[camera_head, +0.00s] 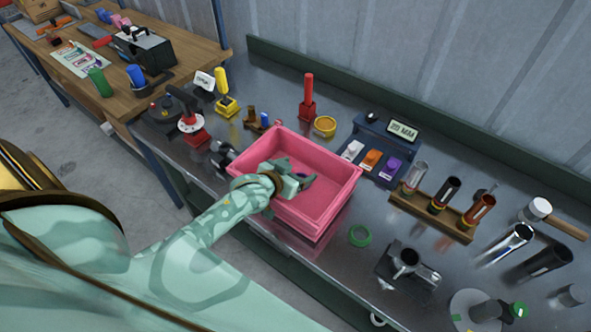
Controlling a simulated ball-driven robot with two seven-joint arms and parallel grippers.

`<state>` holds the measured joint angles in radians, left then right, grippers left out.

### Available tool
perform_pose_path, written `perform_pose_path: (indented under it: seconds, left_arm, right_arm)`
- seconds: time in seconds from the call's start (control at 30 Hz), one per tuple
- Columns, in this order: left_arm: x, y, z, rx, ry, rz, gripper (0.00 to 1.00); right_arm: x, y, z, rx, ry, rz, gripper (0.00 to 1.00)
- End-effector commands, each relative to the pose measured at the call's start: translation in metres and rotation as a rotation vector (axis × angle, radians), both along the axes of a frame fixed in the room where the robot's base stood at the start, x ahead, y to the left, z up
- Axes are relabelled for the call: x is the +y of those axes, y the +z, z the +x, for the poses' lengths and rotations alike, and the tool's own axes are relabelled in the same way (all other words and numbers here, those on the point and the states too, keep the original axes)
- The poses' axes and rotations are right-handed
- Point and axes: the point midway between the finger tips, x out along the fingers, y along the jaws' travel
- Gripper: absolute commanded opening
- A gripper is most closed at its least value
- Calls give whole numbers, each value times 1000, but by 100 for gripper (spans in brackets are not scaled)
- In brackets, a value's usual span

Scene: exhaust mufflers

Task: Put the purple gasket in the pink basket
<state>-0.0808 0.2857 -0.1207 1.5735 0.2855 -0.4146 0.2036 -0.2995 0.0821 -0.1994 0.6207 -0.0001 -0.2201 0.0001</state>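The pink basket (335,205) stands on the metal workbench near its front edge. My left gripper (303,175) reaches over the basket from the left, with its fingers inside the basket's outline. The fingers look spread, with a gap between them. A small dark purple bit (302,175) shows in that gap and may be part of the purple gasket; most of it is hidden by the fingers. I cannot tell whether it touches them or lies on the basket floor. My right gripper is not in view.
A green ring (360,236) lies in front of the basket's right side, and a yellow ring (325,126) lies behind it. A tray with colored blocks (372,158) and a wooden tube rack (432,215) stand to the right. A red stand (192,125) is left.

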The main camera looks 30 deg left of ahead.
Motion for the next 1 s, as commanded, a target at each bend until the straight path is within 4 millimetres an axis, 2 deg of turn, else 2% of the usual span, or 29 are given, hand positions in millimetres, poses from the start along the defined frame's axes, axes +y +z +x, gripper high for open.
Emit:
perform_pose_path:
  seconds: [0.03, 0.2, 0.37, 0.8, 1.0]
  left_arm:
    - [-2, -10, -6, 22, -2, 0, 76]
    - [-2, -11, -7, 25, -3, -1, 76]
    - [-3, 3, -7, 23, -4, -1, 76]
    - [6, 54, -91, 15, -1, -1, 76]
    - [8, 64, -107, 12, -1, -1, 76]
  right_arm:
    - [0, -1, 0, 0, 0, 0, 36]
    - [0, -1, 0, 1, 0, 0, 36]
    - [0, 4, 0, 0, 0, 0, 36]
    - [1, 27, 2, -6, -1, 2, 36]
    - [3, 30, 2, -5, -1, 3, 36]
